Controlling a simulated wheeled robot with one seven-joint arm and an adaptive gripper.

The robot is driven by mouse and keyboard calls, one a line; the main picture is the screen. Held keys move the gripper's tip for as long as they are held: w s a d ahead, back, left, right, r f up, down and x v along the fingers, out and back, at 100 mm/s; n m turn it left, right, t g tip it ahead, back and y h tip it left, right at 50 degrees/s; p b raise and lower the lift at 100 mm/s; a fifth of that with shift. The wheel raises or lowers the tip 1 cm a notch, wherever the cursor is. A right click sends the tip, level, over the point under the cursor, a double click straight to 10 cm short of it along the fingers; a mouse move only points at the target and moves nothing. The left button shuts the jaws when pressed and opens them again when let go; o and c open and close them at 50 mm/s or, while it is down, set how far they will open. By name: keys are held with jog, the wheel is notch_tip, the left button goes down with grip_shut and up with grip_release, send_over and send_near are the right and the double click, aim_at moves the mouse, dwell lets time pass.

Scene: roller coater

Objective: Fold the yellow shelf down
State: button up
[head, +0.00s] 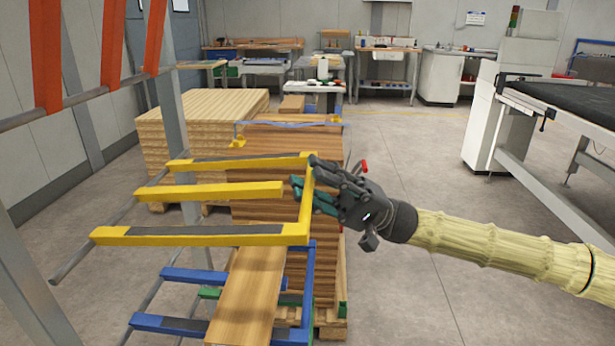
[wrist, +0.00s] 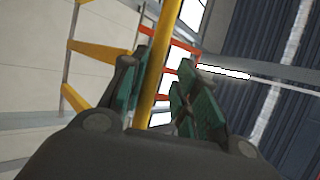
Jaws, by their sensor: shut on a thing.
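The yellow shelf (head: 200,236) is a frame of yellow bars with dark strips. In the head view it stands out roughly level from a grey upright at the left. My gripper (head: 306,190) is at the shelf's right end, with its green-padded fingers at the yellow end bar. In the wrist view the yellow bar (wrist: 152,70) runs between the two fingers of my gripper (wrist: 160,95), which is shut on it. Part of the end bar is hidden behind the fingers in the head view.
Below is a blue shelf (head: 180,324) with a wooden board (head: 248,300) across it. Red-orange bars (head: 112,45) stand upright above. Stacked wood panels (head: 200,112) are behind the rack. A machine table (head: 560,100) is at right. The floor (head: 420,170) between is clear.

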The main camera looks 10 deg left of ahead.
jog(key=v, duration=1)
jog(key=shift+d, duration=0.25)
jog(key=shift+w+r, duration=0.1)
jog(key=shift+c, duration=0.2)
